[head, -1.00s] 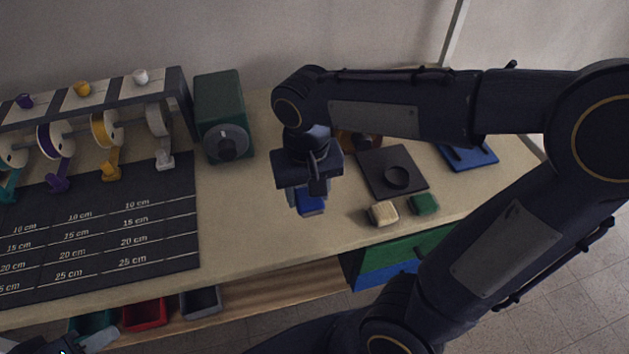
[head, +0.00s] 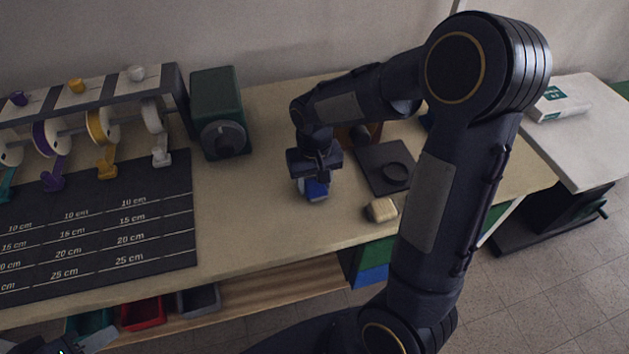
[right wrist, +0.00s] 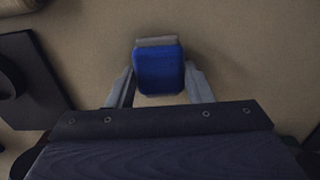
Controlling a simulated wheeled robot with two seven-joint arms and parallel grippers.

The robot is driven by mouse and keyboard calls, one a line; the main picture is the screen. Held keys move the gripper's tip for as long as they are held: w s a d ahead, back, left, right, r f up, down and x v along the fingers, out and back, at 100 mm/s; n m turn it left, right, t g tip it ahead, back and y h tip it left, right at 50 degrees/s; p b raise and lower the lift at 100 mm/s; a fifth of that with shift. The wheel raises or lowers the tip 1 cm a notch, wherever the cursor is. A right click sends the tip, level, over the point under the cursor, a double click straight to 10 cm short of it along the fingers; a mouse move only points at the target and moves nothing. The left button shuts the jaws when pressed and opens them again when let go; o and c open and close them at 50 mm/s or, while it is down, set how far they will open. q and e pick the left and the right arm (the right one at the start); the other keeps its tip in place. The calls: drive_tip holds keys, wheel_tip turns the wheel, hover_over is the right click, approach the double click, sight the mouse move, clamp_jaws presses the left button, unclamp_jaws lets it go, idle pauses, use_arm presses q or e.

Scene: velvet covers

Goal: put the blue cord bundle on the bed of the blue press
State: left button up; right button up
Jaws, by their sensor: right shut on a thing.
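My right gripper (head: 314,182) is shut on the blue cord bundle (head: 317,191), over the bench between the green box and the black plate. In the right wrist view the blue bundle (right wrist: 158,72) sits between the two fingers, with a pale grey band at its far end. I cannot tell from the views whether it touches the bench. The blue press is largely hidden behind my right arm; only a dark blue sliver (head: 428,119) shows there. My left gripper (head: 92,341) is partly in view at the bottom left corner, its opening unclear.
A black plate with a round ring (head: 396,172) and a cream bundle (head: 381,209) lie right of the gripper. The green box with a dial (head: 220,113), spool rack (head: 90,95) and black measuring mat (head: 110,235) are left. A white side table (head: 590,125) stands far right.

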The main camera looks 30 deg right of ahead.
drive_tip(key=shift+f, duration=0.1)
drive_tip(key=shift+f, duration=0.1)
drive_tip(key=o, duration=1)
drive_tip(key=shift+o, duration=0.2)
